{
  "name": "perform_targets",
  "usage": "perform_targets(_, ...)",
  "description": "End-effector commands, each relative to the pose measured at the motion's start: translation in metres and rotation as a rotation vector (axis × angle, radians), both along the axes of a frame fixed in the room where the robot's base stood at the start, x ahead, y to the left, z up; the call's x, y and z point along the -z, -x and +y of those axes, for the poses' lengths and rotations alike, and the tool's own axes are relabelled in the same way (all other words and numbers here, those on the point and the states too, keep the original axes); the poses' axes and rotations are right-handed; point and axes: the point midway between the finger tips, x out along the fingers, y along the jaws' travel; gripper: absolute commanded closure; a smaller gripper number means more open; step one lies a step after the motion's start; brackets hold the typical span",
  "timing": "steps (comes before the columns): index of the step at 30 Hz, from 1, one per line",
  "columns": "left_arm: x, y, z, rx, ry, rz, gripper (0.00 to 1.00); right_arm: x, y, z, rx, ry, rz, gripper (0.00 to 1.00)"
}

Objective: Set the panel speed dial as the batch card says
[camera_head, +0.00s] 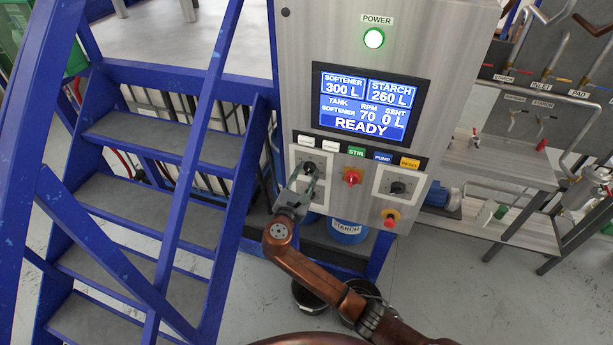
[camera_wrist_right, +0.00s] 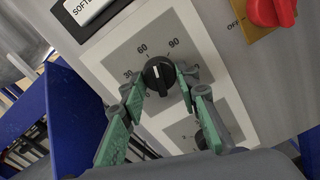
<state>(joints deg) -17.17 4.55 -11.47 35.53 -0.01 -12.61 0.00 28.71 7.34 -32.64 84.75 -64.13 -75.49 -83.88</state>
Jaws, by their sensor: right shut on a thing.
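The grey control panel (camera_head: 395,60) stands ahead, its screen (camera_head: 372,104) lit. The screen reads softener 300 L, starch 260 L, tank softener, RPM 70, sent 0 L and READY. My right gripper (camera_head: 308,172) is at the panel's left dial. In the wrist view its green-padded fingers are shut on the black dial knob (camera_wrist_right: 158,76), one on each side. Scale numbers 30, 60 and 90 show around the knob. A white mark shows on the knob; its exact reading is unclear. No batch card is readable. My left gripper is out of view.
A red switch (camera_head: 351,177) is right of the gripper, then another black dial (camera_head: 397,188). A red stop button (camera_head: 390,217) sits below. In the wrist view a second dial plate (camera_wrist_right: 228,112) lies close below the fingers. Blue stairs (camera_head: 150,150) stand left.

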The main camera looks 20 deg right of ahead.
Motion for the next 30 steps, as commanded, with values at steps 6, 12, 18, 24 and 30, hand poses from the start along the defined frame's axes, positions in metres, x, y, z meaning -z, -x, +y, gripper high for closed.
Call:
perform_targets(6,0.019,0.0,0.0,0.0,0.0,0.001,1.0,0.003,0.0,0.001,-0.001,-0.172,-0.115,0.95)
perform_targets(12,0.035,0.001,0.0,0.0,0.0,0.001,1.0,0.003,0.0,0.001,-0.001,-0.321,-0.217,0.95)
perform_targets(18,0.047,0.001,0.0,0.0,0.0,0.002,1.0,0.002,-0.001,0.001,-0.001,-0.444,-0.299,0.95)
perform_targets(24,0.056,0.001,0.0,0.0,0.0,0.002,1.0,0.002,-0.001,0.002,-0.001,-0.527,-0.356,0.95)
perform_targets(30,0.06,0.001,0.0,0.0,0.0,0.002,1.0,0.0,-0.001,0.002,0.0,-0.571,-0.385,0.95)
